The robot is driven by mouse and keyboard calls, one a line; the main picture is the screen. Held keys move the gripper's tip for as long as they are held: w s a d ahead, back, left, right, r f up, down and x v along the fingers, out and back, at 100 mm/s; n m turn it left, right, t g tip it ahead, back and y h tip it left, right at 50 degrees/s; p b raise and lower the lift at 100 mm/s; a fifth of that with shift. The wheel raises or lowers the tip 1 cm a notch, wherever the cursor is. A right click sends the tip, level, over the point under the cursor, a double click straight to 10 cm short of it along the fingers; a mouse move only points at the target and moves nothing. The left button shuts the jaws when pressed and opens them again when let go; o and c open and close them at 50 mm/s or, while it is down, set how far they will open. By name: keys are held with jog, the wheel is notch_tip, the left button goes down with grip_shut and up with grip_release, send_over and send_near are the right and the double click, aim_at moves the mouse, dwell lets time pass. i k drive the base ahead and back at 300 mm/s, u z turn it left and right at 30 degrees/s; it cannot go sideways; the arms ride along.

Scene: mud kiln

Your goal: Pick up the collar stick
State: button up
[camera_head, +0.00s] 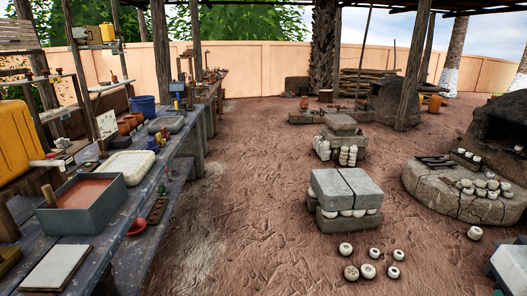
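I cannot pick out the collar stick for certain in the head view. Small tools lie on the long dark workbench (185,190) at the left, but they are too small to tell apart. My gripper is not in view.
The bench holds a grey tray of reddish clay (60,223), a cream basin (126,166) and a blue bucket (144,105). Stone blocks (347,188) and several pale pots (367,271) stand on the earth floor. A round stone platform (440,200) is at right. Floor beside the bench is clear.

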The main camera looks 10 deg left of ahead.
aim_at(47, 190)
jog(key=u, duration=0.4)
jog(key=i, duration=1.4)
jog(key=u, duration=0.75)
jog(key=i, duration=1.1)
jog(key=u, duration=1.75)
